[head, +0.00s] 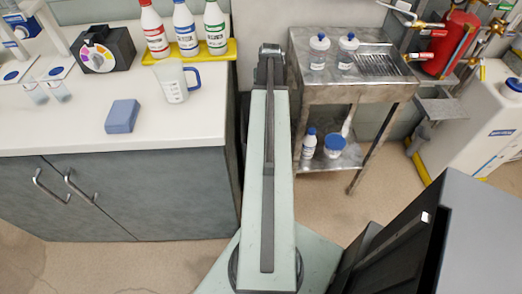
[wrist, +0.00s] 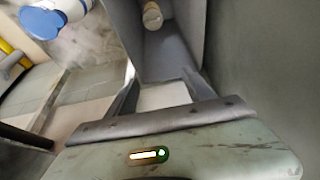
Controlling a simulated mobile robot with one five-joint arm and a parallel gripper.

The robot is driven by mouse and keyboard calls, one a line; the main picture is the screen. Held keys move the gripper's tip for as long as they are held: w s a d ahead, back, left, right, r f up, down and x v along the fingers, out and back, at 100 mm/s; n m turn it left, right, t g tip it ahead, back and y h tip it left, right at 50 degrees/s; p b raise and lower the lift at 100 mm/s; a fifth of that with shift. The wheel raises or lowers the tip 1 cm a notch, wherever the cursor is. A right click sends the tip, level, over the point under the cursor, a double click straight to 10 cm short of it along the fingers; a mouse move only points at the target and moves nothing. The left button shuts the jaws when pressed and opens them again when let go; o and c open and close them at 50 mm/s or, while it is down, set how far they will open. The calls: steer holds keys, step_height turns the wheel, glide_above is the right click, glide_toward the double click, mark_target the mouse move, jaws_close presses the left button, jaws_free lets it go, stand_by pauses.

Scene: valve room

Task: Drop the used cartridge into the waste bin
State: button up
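In the wrist view a grey open-topped bin (wrist: 178,50) stands ahead of my fingers, and I look down between its walls. A small pale cylinder with a tan end, which looks like the used cartridge (wrist: 152,15), is inside it near the top of the picture. My gripper (wrist: 160,72) is open, its two fingers apart at the near side of the bin and away from the cartridge. A pale patch shows between the fingers; I cannot tell what it is. In the head view my gripper (head: 270,50) is seen from behind, and the cartridge is hidden.
The counter (head: 60,125) is on the left, with a blue sponge (head: 122,116), a measuring jug (head: 173,82) and several bottles. A metal cart (head: 330,92) stands close on the right; its lower shelf holds a blue-capped bottle (head: 309,145). The gap between them is narrow.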

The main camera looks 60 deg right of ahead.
steer(key=p+v, duration=0.7)
steer(key=v, duration=0.1)
steer(key=shift+d, duration=0.1)
stand_by(0.4)
